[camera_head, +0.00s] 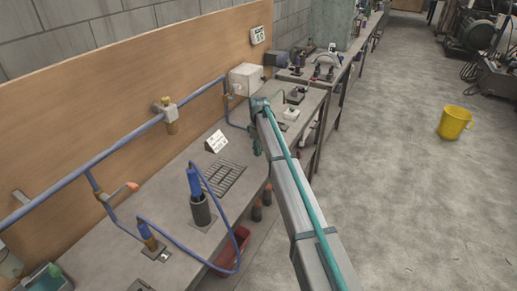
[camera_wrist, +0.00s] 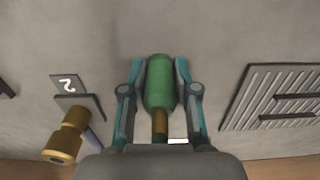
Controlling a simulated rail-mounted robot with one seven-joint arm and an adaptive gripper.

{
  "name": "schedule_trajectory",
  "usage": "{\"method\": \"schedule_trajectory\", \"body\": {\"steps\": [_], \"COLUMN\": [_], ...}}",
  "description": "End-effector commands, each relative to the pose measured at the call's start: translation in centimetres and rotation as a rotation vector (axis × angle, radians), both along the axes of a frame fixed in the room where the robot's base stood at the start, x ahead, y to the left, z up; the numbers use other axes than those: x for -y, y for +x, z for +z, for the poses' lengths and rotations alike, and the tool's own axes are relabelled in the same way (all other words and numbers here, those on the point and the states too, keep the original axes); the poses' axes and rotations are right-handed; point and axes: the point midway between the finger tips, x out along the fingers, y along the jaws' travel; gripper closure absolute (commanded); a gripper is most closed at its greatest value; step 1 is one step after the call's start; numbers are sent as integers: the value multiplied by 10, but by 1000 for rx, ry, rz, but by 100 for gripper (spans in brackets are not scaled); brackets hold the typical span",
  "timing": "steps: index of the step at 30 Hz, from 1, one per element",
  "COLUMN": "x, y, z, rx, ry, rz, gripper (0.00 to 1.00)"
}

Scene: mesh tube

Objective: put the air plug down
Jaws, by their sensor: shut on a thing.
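The air plug (camera_wrist: 160,85) has a green body and a brass end, and lies between the two fingers in the wrist view. My gripper (camera_wrist: 155,78) is shut on its green body. The brass end points toward my palm, which partly hides it. Grey bench top shows beyond the plug; I cannot tell whether plug and bench touch. In the head view my gripper (camera_head: 257,143) is at the front edge area of the bench, small and largely hidden by my own arm.
A slotted grid (camera_wrist: 280,98) is at the right in the wrist view. In the head view a dark cup (camera_head: 201,211) holds a blue-handled tool, and a blue hose (camera_head: 185,247) loops over the bench edge.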

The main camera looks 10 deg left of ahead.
Motion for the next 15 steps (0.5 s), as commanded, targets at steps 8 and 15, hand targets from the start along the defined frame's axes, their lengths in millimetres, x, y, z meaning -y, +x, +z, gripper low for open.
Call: {"method": "schedule_trajectory", "body": {"steps": [8,15], "x": [0,0], "y": [0,0], "z": [-2,-2], "rx": [0,0], "ry": [0,0], "rz": [0,0], "gripper": [57,45]}}
